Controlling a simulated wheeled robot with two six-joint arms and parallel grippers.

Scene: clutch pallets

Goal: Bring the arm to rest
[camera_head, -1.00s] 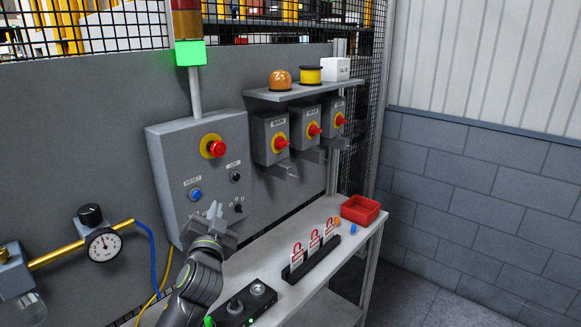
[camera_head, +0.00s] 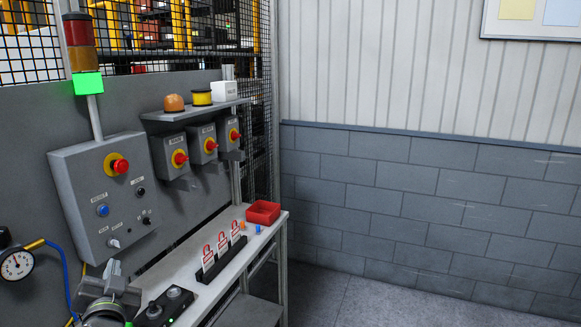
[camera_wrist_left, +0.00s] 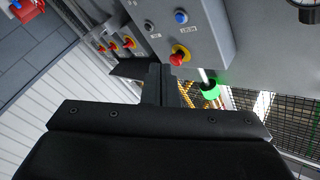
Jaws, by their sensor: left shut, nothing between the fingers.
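My left gripper (camera_head: 113,270) is at the lower left of the head view, in front of the lower part of the grey control box (camera_head: 72,170). Its fingers are shut with nothing between them. In the left wrist view the dark fingers (camera_wrist_left: 158,85) are together, with the control box (camera_wrist_left: 205,35) beyond them. The box carries a red stop button (camera_head: 116,164), a blue button (camera_head: 102,210) and small black switches. My right gripper is not in view.
A narrow bench (camera_head: 215,283) carries a black rack of red-and-white tags (camera_head: 222,256), a red bin (camera_head: 263,212) and a black box with knobs (camera_head: 167,306). Three switch boxes (camera_head: 203,144) hang under a shelf. A pressure gauge (camera_head: 16,264) is at left. Floor at right is clear.

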